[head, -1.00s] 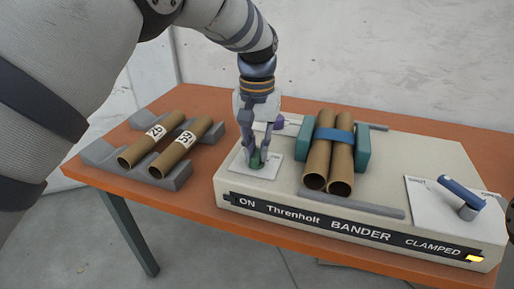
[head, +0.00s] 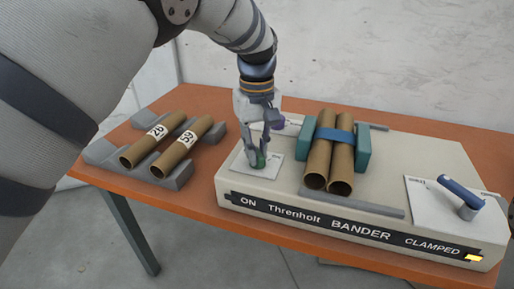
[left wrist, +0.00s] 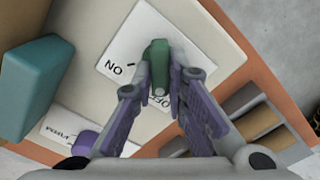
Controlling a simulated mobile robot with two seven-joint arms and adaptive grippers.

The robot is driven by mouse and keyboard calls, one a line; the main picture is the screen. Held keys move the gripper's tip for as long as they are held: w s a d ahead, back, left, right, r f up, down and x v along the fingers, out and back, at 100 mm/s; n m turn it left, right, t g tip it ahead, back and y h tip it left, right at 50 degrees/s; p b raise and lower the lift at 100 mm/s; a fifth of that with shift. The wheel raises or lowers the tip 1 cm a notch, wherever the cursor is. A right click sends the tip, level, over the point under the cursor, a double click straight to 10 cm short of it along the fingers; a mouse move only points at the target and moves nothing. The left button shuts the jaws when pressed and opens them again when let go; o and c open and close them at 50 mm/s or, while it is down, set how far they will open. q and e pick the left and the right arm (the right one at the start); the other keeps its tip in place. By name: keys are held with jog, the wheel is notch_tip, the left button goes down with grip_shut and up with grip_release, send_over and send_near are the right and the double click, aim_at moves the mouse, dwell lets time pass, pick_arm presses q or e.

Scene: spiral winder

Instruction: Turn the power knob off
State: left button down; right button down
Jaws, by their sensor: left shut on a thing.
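The green power knob (head: 260,161) sits on a white plate (head: 268,172) at the left end of the beige bander. My left gripper (head: 258,158) points down and is shut on the knob. In the left wrist view, the green knob (left wrist: 158,62) is between the fingertips (left wrist: 160,78). Its near end lies over the partly hidden "OFF" lettering, and the "ON" lettering is to its left. The bander's front display (head: 345,228) reads "ON" and "CLAMPED", with a yellow light at its right end. My right gripper is not in view.
A blue-handled lever (head: 462,192) is at the right. Two labelled tubes (head: 150,146) rest on a grey rack (head: 172,180) at the left. A purple part (left wrist: 84,142) is near my left gripper.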

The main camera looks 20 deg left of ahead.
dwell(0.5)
pick_arm(q)
jog(key=c, duration=1.6)
grip_release()
notch_tip(320, 180, up, 12)
